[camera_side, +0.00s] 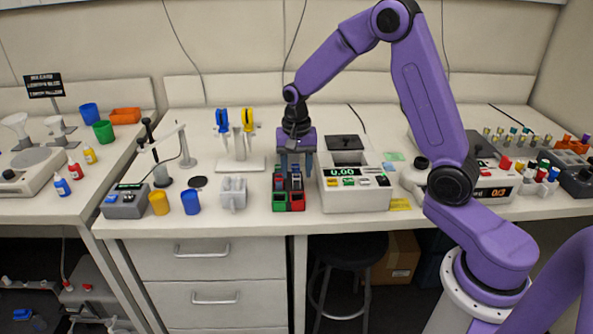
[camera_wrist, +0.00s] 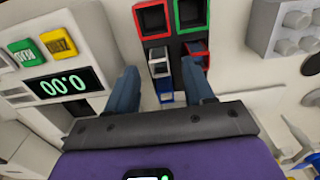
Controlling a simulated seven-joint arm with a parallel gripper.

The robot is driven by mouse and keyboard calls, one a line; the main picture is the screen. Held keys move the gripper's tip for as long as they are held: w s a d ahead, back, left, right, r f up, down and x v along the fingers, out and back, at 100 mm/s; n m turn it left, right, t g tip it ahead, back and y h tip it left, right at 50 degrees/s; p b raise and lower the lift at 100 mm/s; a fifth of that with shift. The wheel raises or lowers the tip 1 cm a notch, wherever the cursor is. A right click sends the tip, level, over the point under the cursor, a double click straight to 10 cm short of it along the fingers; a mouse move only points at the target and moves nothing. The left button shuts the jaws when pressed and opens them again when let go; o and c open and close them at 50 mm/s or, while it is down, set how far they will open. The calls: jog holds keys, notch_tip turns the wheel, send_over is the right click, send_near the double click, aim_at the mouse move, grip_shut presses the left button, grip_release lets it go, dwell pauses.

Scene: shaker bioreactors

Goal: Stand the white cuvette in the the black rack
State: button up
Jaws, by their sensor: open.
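The black rack (camera_side: 288,198) stands near the bench's front edge, with red and green rimmed slots at its front. In the wrist view, the rack (camera_wrist: 175,22) runs from the top edge down between my fingers. My gripper (camera_side: 295,172) points down over the rack's rear part. In the wrist view, my gripper (camera_wrist: 161,82) has its fingers apart on either side of the rack's rear slots. A small white piece (camera_wrist: 163,84) shows between the fingers, above a blue part. It may be the white cuvette; I cannot tell whether it stands in a slot.
A balance (camera_side: 352,180) reading 0.00 stands close on the right. A pipette stand (camera_side: 238,150) is behind.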

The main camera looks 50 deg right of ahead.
notch_tip(320, 180, up, 6)
dwell(0.7)
jog(key=shift+a, duration=0.1)
